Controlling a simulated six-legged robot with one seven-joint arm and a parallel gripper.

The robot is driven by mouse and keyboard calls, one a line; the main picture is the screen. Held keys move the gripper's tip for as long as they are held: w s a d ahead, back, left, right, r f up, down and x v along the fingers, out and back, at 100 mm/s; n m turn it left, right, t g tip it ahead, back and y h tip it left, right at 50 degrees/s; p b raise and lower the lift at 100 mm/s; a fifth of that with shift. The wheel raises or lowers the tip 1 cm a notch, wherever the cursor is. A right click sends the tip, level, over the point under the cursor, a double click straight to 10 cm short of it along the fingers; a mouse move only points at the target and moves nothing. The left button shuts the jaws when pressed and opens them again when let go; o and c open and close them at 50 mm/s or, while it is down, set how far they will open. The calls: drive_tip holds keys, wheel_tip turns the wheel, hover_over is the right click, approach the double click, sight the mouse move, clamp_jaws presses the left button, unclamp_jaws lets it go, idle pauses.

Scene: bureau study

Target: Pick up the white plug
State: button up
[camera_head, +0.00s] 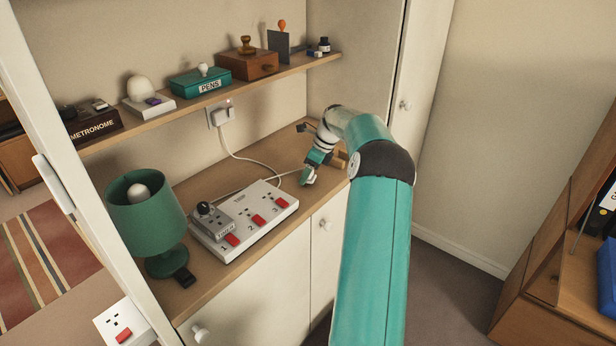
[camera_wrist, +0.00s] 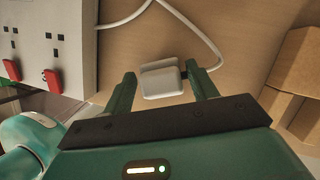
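A white plug (camera_wrist: 162,82) lies on the wooden desk surface in the wrist view, with a white cable near it. My gripper (camera_wrist: 160,70) is open, with one green finger on each side of the plug. A small gap shows at the left finger; the right finger is close to the plug's right side, and I cannot tell if it touches. In the head view my gripper (camera_head: 306,178) is low over the desk, right of the power strip, and the plug there is mostly hidden. Another white plug (camera_head: 225,115) sits in the wall socket.
The white power strip (camera_head: 258,230) with red switches carries a grey adapter (camera_head: 212,220) with a black knob. A green lamp (camera_head: 150,220) stands at the left. Wooden blocks (camera_wrist: 297,75) are close on the gripper's right. A shelf (camera_head: 190,102) with several items runs above.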

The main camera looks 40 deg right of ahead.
drive_tip(key=c, duration=0.7)
drive_tip(key=shift+r, duration=0.15)
